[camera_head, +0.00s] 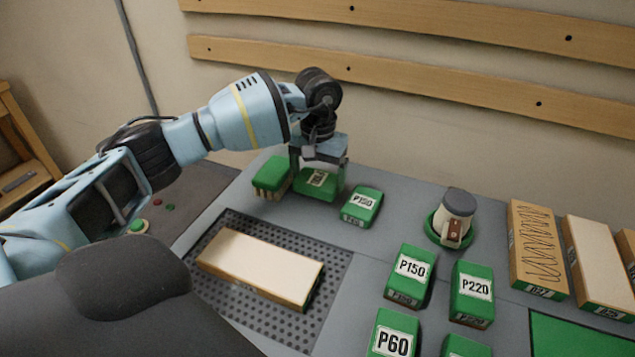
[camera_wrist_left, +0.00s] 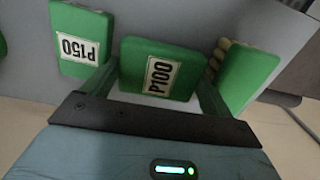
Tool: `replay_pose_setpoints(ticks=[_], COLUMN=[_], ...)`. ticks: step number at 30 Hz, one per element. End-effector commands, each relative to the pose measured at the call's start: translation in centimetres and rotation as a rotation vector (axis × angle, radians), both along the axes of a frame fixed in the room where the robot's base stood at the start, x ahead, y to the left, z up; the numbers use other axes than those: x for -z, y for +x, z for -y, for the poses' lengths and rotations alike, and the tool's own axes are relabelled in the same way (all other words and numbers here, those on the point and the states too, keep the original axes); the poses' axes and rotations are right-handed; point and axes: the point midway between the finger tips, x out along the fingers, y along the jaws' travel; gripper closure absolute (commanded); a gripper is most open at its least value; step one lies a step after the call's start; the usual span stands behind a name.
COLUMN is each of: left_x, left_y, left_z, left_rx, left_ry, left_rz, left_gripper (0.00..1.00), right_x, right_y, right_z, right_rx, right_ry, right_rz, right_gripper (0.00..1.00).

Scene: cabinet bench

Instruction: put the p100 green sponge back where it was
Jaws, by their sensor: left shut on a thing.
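The P100 green sponge (camera_wrist_left: 158,70) is between the fingers of my left gripper (camera_wrist_left: 152,88), which is shut on it. In the head view the same P100 sponge (camera_head: 316,186) is at the back left of the bench, partly hidden by my left gripper (camera_head: 319,178). A P150 green sponge (camera_head: 362,206) lies just to its right. Whether the P100 sponge touches the bench I cannot tell. My right gripper is not in view.
A pale wooden board (camera_head: 262,268) lies on the perforated mat (camera_head: 335,292). Wooden boards (camera_head: 537,250) lie at the right.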

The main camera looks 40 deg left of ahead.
Motion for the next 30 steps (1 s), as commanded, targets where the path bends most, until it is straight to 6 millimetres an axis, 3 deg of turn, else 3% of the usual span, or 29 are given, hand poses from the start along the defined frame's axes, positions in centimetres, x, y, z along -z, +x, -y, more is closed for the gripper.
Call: replay_pose_setpoints(ticks=[6,17,18,21,30], left_x=[2.4,2.9,3.0,2.9,2.4], left_y=[-0.1,-0.1,-0.1,-0.1,0.0], left_z=[0.0,0.0,0.0,0.0,0.0], left_rx=[0.0,0.0,0.0,-0.001,-0.001], left_ry=[0.0,0.0,0.0,0.0,0.0], left_rz=[-0.001,-0.001,-0.001,-0.001,0.001], left_gripper=[0.35,0.35,0.12,0.0,0.0], right_x=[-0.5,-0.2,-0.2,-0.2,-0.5], right_y=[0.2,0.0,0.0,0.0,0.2], right_z=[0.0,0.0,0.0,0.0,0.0], right_rx=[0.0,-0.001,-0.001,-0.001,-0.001], right_ry=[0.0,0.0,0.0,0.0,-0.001], right_rz=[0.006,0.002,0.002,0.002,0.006], right_gripper=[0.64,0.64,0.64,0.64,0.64])
